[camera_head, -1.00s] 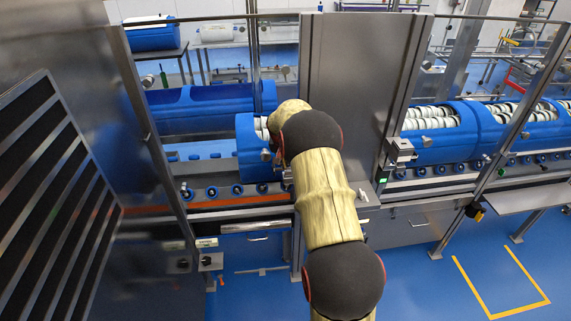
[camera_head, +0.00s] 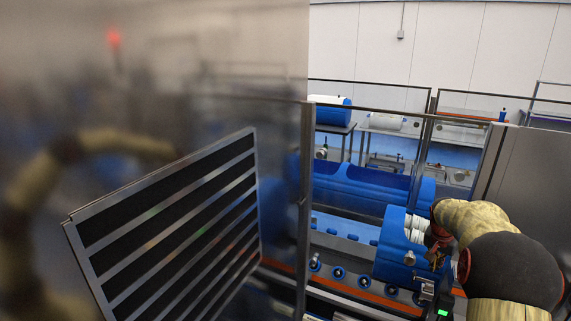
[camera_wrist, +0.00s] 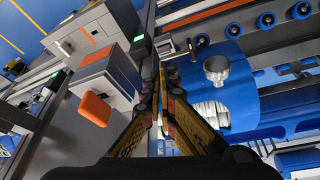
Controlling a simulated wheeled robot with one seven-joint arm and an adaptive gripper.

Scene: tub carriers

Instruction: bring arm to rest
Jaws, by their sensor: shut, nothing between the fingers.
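My gripper (camera_head: 437,246) is at the right in the head view, partly hidden behind my arm and close beside a blue tub carrier (camera_head: 395,245). In the wrist view my gripper (camera_wrist: 166,76) has its fingers brought together, with nothing held. The blue carrier there (camera_wrist: 235,84) lies just right of the fingers. It has a round metal knob (camera_wrist: 216,67) and white ribbed contents. I cannot tell whether the fingers touch anything. My arm, in a tan cover with dark joints, bends at the lower right.
A shiny steel wall (camera_head: 150,70) with a slatted vent panel (camera_head: 180,220) fills the left. A glass-fronted frame post (camera_head: 305,200) stands before the roller line. A longer blue carrier (camera_head: 360,185) lies behind. A box with an orange button (camera_wrist: 95,108) is left of my fingers.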

